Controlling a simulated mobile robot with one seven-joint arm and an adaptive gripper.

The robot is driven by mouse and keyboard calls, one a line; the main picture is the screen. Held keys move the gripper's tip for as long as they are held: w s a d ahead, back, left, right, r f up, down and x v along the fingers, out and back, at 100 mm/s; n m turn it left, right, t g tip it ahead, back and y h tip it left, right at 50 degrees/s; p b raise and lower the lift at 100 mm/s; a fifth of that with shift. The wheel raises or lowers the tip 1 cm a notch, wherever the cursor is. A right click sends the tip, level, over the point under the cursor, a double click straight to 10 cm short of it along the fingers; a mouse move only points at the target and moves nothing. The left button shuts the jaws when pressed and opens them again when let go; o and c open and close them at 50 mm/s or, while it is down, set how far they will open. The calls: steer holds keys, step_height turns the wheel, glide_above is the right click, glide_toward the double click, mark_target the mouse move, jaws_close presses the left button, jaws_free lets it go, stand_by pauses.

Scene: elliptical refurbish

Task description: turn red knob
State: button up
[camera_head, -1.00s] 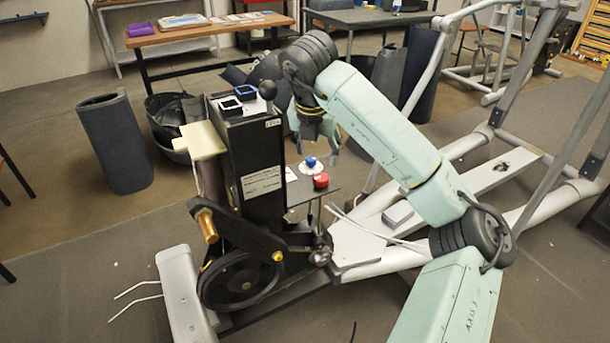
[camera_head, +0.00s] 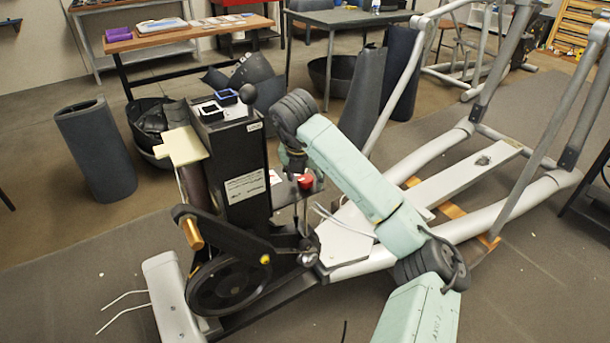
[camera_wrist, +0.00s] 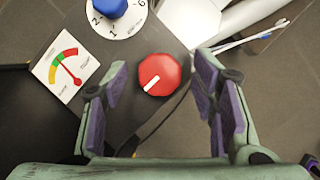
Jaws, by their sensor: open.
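The red knob (camera_wrist: 159,75) is on a dark panel (camera_wrist: 60,30) in the wrist view, with a white pointer line slanting to its lower left. It also shows small in the head view (camera_head: 305,181), beside my wrist. My gripper (camera_wrist: 158,88) is open, with one purple-padded finger on each side of the knob in the picture. The fingers appear apart from the knob; I cannot tell the height gap.
A blue knob (camera_wrist: 112,8) on a white numbered dial sits above left of the red knob. A coloured gauge (camera_wrist: 67,68) lies to the left. In the head view, the black box (camera_head: 238,165) stands left of my gripper, with a ball-topped lever (camera_head: 248,95) on it.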

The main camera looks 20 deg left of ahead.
steer(key=shift+c, duration=0.3)
steer(key=c, duration=1.1)
